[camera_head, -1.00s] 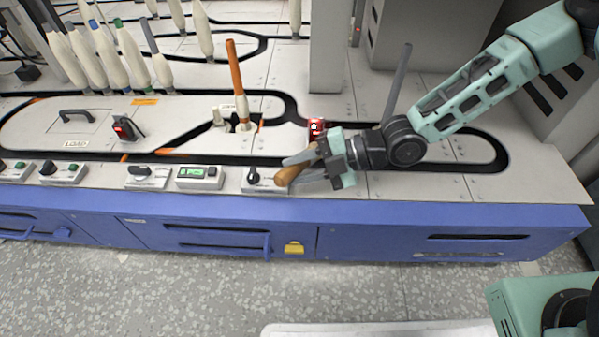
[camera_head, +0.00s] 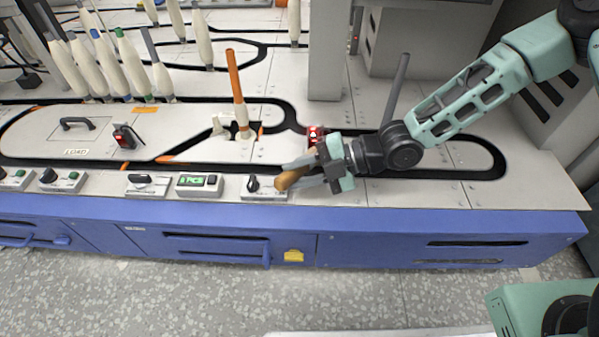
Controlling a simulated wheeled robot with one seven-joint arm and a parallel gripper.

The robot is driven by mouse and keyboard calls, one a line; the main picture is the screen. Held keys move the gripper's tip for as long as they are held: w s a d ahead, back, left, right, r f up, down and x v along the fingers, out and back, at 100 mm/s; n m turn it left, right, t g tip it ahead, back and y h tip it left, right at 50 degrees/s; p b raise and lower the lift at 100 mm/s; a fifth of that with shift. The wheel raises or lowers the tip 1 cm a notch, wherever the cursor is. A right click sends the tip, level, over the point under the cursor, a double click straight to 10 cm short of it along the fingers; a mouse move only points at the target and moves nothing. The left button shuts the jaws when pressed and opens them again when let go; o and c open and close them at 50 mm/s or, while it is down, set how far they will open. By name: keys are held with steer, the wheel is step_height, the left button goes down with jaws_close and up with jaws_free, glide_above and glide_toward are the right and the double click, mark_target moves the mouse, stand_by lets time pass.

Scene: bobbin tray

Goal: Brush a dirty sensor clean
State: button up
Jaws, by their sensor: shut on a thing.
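My gripper (camera_head: 312,176) is shut on a brush with a tan wooden handle (camera_head: 287,181), whose end sticks out to the lower left. The bristle end is mostly hidden behind the fingers. A sensor with a red lit face (camera_head: 314,132) stands just behind the gripper on the track. A small brown part shows between the gripper and this sensor; I cannot tell whether the brush touches it. A second dark sensor with a dimmer red face (camera_head: 123,138) stands at the left, far from the gripper.
Pale bobbins (camera_head: 130,60) stand in a row at the back left. An orange-tipped bobbin (camera_head: 237,85) stands left of the gripper, a grey rod (camera_head: 397,88) behind my arm. Control boxes (camera_head: 199,184) line the front edge above the blue cabinet (camera_head: 370,240).

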steer(key=shift+w, duration=0.3)
steer(key=shift+a, duration=0.1)
